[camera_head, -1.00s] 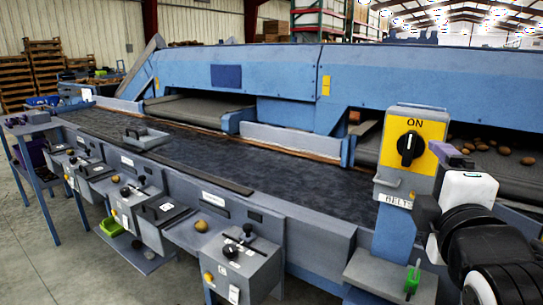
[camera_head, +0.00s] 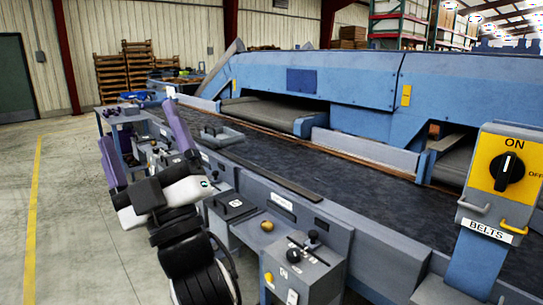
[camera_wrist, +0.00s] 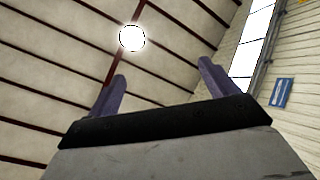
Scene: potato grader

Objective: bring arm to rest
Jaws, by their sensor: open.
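My gripper (camera_head: 137,130) is at the left in the head view, raised in front of the machine's near side. Its two purple fingers point up and stand well apart, with nothing between them. In the wrist view my gripper (camera_wrist: 162,70) also shows open and empty, facing the roof and a bright round lamp. My black and white arm links hide part of the control boxes behind them.
The blue grader (camera_head: 355,85) with its dark belt (camera_head: 300,160) runs along the right. A yellow switch panel (camera_head: 508,168) marked ON and OFF stands at the right edge. Control boxes (camera_head: 300,262) line the near side. The concrete floor (camera_head: 85,220) at left is clear.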

